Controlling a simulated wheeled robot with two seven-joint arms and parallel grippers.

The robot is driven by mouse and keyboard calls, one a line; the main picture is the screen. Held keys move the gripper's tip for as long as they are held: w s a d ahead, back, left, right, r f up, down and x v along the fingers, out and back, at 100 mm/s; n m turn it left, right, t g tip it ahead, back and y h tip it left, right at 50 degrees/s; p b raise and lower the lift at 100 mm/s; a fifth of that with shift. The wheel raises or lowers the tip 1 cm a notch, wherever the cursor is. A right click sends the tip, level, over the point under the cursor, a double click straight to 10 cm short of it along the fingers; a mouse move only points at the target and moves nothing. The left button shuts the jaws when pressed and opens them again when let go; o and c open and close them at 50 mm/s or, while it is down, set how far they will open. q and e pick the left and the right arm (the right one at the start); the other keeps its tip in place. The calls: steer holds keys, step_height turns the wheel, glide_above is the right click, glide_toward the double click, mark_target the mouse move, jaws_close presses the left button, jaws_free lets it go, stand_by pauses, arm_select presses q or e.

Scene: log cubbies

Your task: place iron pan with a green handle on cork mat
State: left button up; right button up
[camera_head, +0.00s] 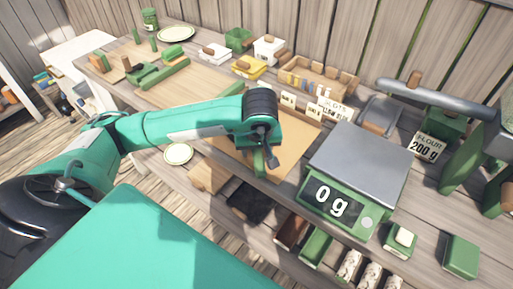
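A flat tan mat (300,148), which looks like the cork mat, lies on the plank bench left of the scale. My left arm reaches in from the left, and its gripper (267,150) points down over the mat's left part. A narrow green piece (259,164), which may be the pan's handle, shows right beside the fingertips. I cannot tell whether the fingers hold it. No iron pan body is clearly visible; my arm and wrist hide part of the mat. My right gripper is not in view.
A green scale (358,165) reading 0 g stands close right of the mat. Behind are a wooden box of small items (318,82), a yellow tub (249,67) and white tubs (268,48).

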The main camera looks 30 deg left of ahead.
arm_select(q)
steer(key=shift+r, duration=0.4)
steer(key=v, duration=0.9)
steer(key=shift+f, duration=0.1)
steer(key=shift+s+d+r, duration=0.2)
steer(key=shift+r, duration=0.45)
steer(key=shift+s+d+r, duration=0.1)
steer(key=shift+s+r, duration=0.05)
steer(key=shift+r, duration=0.4)
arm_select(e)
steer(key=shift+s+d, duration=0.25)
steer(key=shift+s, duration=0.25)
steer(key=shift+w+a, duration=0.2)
